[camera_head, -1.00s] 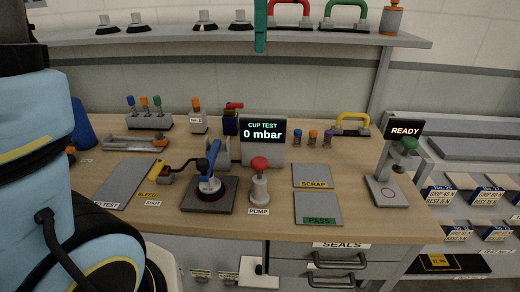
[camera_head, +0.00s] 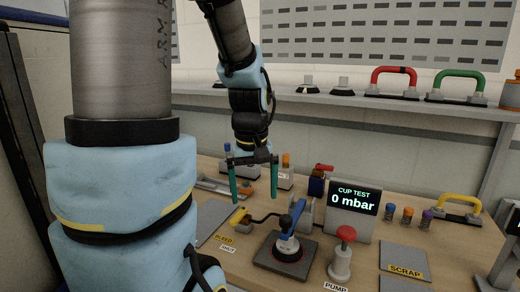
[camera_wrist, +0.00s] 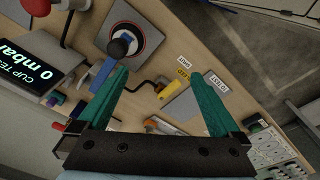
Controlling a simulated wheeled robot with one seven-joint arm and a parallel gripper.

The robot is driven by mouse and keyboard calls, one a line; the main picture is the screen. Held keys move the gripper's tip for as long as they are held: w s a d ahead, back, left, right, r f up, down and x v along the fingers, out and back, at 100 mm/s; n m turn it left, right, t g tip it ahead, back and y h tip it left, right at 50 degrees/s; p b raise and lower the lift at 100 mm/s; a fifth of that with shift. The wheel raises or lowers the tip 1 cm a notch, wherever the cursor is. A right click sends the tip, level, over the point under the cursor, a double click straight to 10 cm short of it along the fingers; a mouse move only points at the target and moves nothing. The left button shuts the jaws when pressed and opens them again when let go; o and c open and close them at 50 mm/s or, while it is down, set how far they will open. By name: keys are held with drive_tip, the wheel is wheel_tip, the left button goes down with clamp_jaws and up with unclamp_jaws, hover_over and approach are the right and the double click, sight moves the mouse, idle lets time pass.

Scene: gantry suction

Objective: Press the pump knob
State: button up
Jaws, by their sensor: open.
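The pump (camera_head: 341,262) stands upright on the bench, a grey cylinder with a red knob (camera_head: 346,233) on top and a PUMP label (camera_head: 335,288) in front. In the wrist view the red knob (camera_wrist: 36,6) is cut by the top left edge. My gripper (camera_head: 254,200) is open and empty, with two green fingers pointing down. It hangs above the bench, to the left of the pump and apart from it. The cup test display (camera_head: 354,200) behind the pump reads 0 mbar.
A blue-handled suction cup (camera_head: 288,243) on a dark plate (camera_head: 268,262) stands between my gripper and the pump. A yellow BLEED lever (camera_head: 238,218) is below my gripper. A shelf (camera_head: 440,103) with handles runs behind. The SCRAP plate (camera_head: 395,258) lies right of the pump.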

drive_tip(key=s+a+f+m, duration=0.3)
drive_tip(key=a+f, duration=0.2)
drive_tip(key=shift+s+a+b, duration=0.2)
drive_tip(key=shift+s+b, duration=0.1)
drive_tip(key=shift+b, duration=0.05)
drive_tip(key=shift+c, duration=0.2)
